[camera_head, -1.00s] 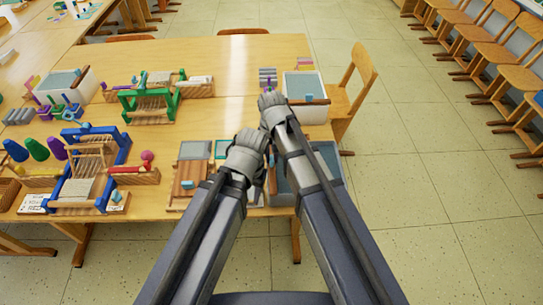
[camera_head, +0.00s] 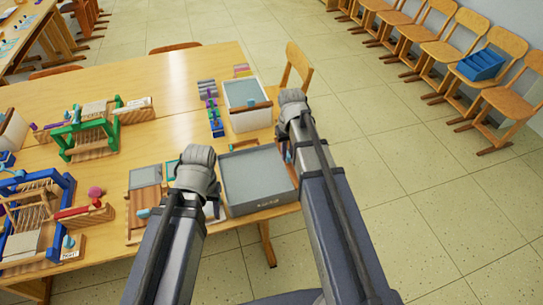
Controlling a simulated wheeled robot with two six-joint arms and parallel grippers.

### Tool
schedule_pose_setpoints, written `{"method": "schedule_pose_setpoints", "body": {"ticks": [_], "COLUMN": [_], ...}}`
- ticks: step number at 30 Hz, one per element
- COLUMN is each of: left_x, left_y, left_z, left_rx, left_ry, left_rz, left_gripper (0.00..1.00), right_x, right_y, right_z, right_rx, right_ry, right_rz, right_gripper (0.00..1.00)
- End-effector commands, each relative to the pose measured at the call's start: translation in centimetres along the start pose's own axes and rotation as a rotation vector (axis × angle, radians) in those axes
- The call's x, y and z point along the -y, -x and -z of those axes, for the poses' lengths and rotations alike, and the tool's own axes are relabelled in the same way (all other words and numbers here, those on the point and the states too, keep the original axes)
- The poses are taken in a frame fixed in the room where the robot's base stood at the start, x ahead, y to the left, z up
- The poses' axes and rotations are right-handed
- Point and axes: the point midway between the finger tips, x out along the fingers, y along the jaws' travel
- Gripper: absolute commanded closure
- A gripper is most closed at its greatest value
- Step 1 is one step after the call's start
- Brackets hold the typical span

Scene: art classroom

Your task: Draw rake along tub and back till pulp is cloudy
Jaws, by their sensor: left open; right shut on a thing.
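A grey tub (camera_head: 262,202) with a flat grey surface inside stands at the table's near right edge, between my two arms. A white tub (camera_head: 246,119) with grey-blue contents stands behind it, with a brown wooden bar across its near side. I cannot tell which contents are pulp, or how cloudy they are. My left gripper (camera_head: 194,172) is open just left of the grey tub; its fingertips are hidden. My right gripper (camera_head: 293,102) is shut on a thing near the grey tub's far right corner. Hand and forearm hide that thing, and I cannot make out a rake.
Wooden boards (camera_head: 145,178) lie left of my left gripper. A green loom (camera_head: 88,138) and a blue loom (camera_head: 37,215) stand further left on the table (camera_head: 180,75). A chair (camera_head: 297,65) is beyond the right edge, and floor (camera_head: 400,170) is open to the right.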

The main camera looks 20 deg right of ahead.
Motion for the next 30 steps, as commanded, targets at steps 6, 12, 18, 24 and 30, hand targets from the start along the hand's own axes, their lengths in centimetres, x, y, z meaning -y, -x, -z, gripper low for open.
{"method": "schedule_pose_setpoints", "body": {"ticks": [6,12,18,24,30], "left_x": [0.0,0.0,0.0,0.0,0.0], "left_y": [0.0,0.0,0.0,0.0,0.0], "left_z": [0.0,0.0,0.0,0.0,0.0], "left_rx": [0.0,0.0,0.0,0.0,0.0], "left_ry": [0.0,0.0,0.0,0.0,0.0], "left_rz": [0.0,0.0,0.0,0.0,0.0], "left_gripper": [0.5,0.5,0.5,0.5,0.5], "right_x": [-1.4,-1.6,-1.7,-1.6,-1.5], "right_y": [0.0,0.0,0.0,0.0,0.0], "right_z": [0.0,0.0,0.0,0.0,0.0], "right_rx": [0.001,0.001,0.001,0.0,0.0], "right_ry": [0.0,0.0,-0.001,-0.001,0.0], "right_rz": [0.0,-0.003,-0.006,-0.004,-0.002], "right_gripper": [1.0,1.0,0.78,0.56,0.53]}}
